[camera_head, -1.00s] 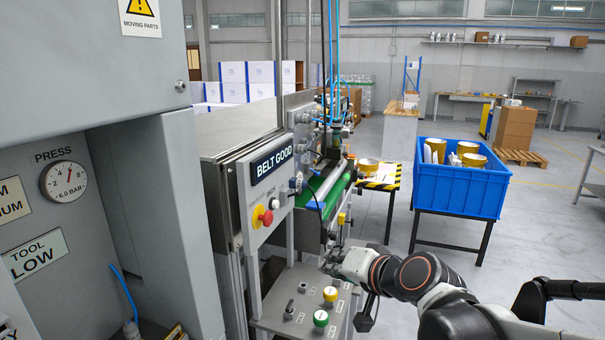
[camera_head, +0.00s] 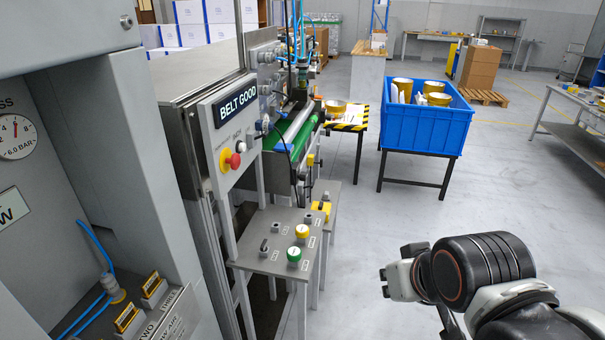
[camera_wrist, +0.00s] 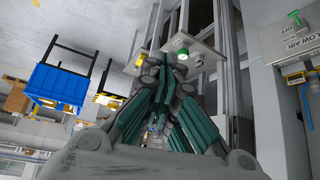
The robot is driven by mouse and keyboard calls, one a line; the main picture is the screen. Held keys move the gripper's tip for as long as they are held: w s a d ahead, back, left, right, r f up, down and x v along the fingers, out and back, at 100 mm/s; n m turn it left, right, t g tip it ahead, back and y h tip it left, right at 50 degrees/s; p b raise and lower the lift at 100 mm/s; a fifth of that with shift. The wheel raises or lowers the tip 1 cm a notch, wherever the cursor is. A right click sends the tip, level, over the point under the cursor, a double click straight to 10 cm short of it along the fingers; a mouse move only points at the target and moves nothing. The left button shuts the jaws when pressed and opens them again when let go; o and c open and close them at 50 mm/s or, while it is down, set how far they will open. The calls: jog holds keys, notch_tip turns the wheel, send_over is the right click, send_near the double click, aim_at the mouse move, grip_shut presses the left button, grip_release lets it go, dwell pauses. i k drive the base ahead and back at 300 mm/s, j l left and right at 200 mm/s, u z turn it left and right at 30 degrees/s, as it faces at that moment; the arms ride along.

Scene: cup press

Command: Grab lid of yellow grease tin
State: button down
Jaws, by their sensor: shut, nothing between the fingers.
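No tin is clearly marked as grease. One yellow-gold tin (camera_head: 336,107) stands on a small striped-edge table beyond the press, and its lid cannot be made out. More yellow-gold tins (camera_head: 438,99) stand in the blue bin (camera_head: 425,134); the bin also shows in the wrist view (camera_wrist: 56,84). My gripper (camera_head: 385,283) is low at the right, over open floor, well short of the tins and apart from them. In the wrist view my gripper (camera_wrist: 168,72) shows its green fingers drawn together with nothing held.
The press cabinet and its BELT GOOD panel (camera_head: 238,108) fill the left. A control stand (camera_head: 275,247) with yellow and green buttons stands left of my gripper. A workbench (camera_head: 575,150) is at the far right. Grey floor between is clear.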

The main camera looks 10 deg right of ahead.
aim_at(321, 207)
jog(key=i+l+u, duration=0.1)
jog(key=i+l, duration=0.2)
jog(key=l, duration=0.25)
jog(key=i+l+u, duration=0.1)
jog(key=i+l, duration=0.15)
jog(key=l, duration=0.35)
jog(key=i+l+u, duration=0.1)
jog(key=l, duration=0.5)
jog(key=i+l, duration=0.35)
jog(key=l, duration=0.25)
jog(key=i+l+u, duration=0.15)
jog(key=l, duration=0.45)
jog(key=i+l+u, duration=0.1)
jog(key=i+l, duration=0.15)
jog(key=l, duration=0.4)
jog(key=i+l+u, duration=0.1)
jog(key=l, duration=0.55)
jog(key=i+l+u, duration=0.1)
jog(key=l, duration=0.55)
jog(key=i, duration=0.1)
